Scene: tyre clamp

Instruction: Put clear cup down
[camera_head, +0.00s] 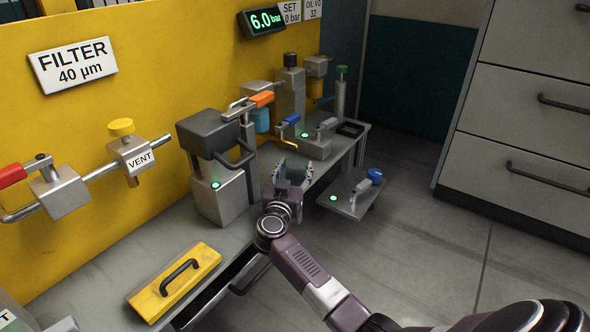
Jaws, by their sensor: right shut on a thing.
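My right gripper (295,170) is near the middle of the view, at the front edge of the grey bench (108,262). It is shut on the clear cup, which is see-through and hard to make out between the fingers. I cannot tell whether the cup touches anything below. A low grey platform (350,194) with a green light and a blue-knobbed clamp lies to the right of the gripper. My left gripper is not in view.
A dark-topped grey block unit (218,195) stands just left of my right gripper. Behind are an orange-handled valve (261,99) over a blue bowl (262,121) and a black square tray (350,129). A yellow handled lid (175,282) lies front left. Drawers (525,120) stand right.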

